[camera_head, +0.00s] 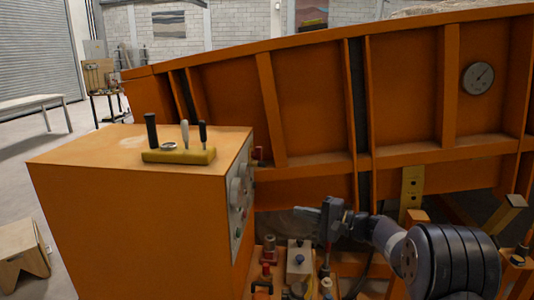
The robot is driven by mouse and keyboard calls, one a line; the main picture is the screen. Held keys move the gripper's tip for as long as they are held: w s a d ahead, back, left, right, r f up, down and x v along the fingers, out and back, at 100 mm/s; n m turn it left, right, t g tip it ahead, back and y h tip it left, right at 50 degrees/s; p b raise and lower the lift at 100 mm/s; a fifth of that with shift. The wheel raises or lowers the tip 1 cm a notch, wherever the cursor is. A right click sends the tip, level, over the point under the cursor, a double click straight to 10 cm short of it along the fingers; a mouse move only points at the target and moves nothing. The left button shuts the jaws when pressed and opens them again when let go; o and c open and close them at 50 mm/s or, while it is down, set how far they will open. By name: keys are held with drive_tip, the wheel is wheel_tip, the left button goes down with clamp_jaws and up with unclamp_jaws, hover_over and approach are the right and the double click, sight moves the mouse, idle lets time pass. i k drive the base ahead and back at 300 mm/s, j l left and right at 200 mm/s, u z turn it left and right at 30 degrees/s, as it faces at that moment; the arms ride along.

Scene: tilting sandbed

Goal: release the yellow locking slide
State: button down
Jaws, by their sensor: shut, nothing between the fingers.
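A yellow upright plate (411,187) with dark holes is on the orange sandbed frame, right of centre. It may be the locking slide, but I cannot tell for certain. My gripper (303,211) is shut and empty, pointing left in front of the lower sandbed frame. It is left of the yellow plate and apart from it. My wrist and arm reach in from the lower right and hide part of the frame below the plate.
An orange cabinet (120,210) with knobs on its right side stands at left. A yellow tool holder (180,156) is on top. Small valves and fittings (298,262) crowd the space below my gripper.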

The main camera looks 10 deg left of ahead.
sight(253, 164)
drive_tip(key=i+j+u, duration=0.1)
drive_tip(key=i, duration=1.05)
